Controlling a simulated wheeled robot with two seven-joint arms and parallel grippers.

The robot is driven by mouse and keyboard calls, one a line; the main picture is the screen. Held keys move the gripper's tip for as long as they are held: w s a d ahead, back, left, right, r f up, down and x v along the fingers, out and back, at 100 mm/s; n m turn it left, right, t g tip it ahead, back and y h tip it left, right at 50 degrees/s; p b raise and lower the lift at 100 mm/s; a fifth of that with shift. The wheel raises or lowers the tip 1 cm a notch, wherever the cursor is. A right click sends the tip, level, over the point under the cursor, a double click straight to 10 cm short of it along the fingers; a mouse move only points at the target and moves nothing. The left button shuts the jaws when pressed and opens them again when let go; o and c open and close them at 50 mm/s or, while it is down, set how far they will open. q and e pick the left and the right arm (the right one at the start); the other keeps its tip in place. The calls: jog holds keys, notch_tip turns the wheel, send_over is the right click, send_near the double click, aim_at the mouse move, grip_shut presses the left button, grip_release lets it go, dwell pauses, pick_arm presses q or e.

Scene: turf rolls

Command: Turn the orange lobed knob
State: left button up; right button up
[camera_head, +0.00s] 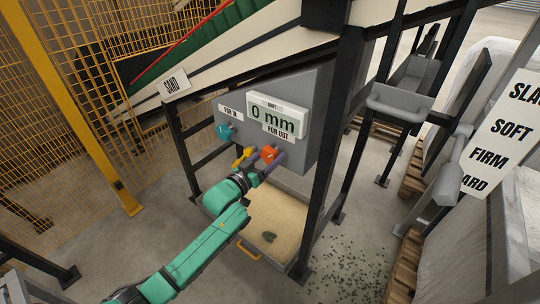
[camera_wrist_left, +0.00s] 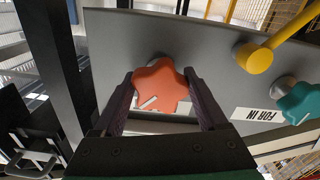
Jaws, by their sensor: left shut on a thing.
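The orange lobed knob (camera_head: 269,153) is on the front of the grey panel (camera_head: 305,95), low down, near the words FOR OUT. My left gripper (camera_head: 266,163) reaches up to it and partly hides it. In the left wrist view the knob (camera_wrist_left: 158,86) sits between the two dark fingers (camera_wrist_left: 163,100), which are shut on its sides. A white mark shows on the knob's face. The display (camera_head: 277,120) above reads 0 mm. My right gripper is not in view.
A yellow lever (camera_head: 242,156) and a teal knob (camera_head: 224,132) labelled FOR IN are left of the orange knob. A sand tray (camera_head: 275,215) stands below. A dark post (camera_head: 335,130) rises close on the right. A labelled board (camera_head: 500,130) is farther right.

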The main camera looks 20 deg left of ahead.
pick_arm(q)
jog(key=shift+a+m, duration=0.1)
jog(key=shift+m, duration=1.9)
jog(key=o, duration=1.3)
jog(key=p+v, duration=0.1)
jog(key=v, duration=1.3)
jog(key=shift+s, duration=0.25)
